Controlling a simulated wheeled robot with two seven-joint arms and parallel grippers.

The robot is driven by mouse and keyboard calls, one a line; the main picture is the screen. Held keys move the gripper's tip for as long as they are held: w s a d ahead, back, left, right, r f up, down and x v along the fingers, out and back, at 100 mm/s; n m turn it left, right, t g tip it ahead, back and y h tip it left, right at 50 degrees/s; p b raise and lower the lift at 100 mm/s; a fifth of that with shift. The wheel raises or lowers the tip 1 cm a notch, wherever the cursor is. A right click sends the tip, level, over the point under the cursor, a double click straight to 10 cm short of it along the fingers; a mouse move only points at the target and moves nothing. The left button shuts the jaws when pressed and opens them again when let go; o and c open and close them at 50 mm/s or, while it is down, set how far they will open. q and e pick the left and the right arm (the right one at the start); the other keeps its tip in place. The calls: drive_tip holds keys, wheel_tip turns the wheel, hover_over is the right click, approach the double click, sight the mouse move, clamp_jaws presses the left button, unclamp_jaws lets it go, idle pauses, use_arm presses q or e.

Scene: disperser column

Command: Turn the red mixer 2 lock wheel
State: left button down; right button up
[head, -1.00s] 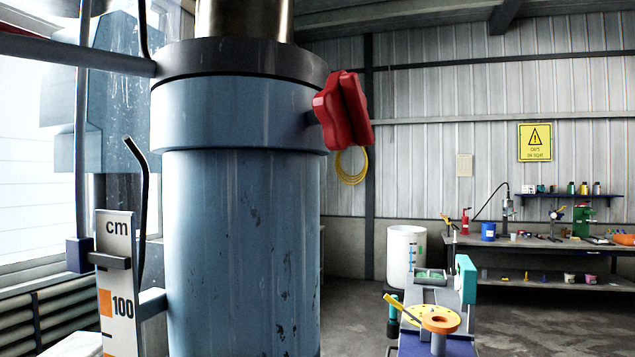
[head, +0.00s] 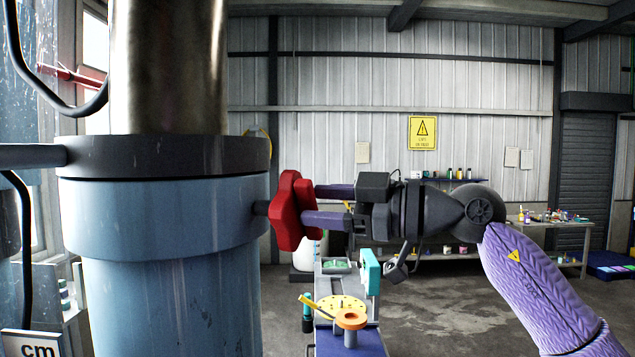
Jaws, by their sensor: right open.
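The red lock wheel (head: 291,210) is a lobed knob on a short dark stem at the right side of the blue column collar (head: 165,215). My right gripper (head: 311,206) comes in from the right, level with the wheel. Its two purple fingers are spread, one above the other, and their tips are at the wheel's right face. I cannot tell whether they touch it or reach around its lobes. My left gripper is not in view.
A steel shaft (head: 168,66) rises from the column. Below my right arm stands a machine with a yellow disc and an orange ring (head: 351,318). A workbench with a shelf is at the back wall.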

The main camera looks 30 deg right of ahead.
drive_tip(key=shift+w+a, duration=0.15)
drive_tip(key=shift+w, duration=0.05)
drive_tip(key=shift+f, duration=0.1)
drive_tip(key=shift+c, duration=0.3)
clamp_jaws()
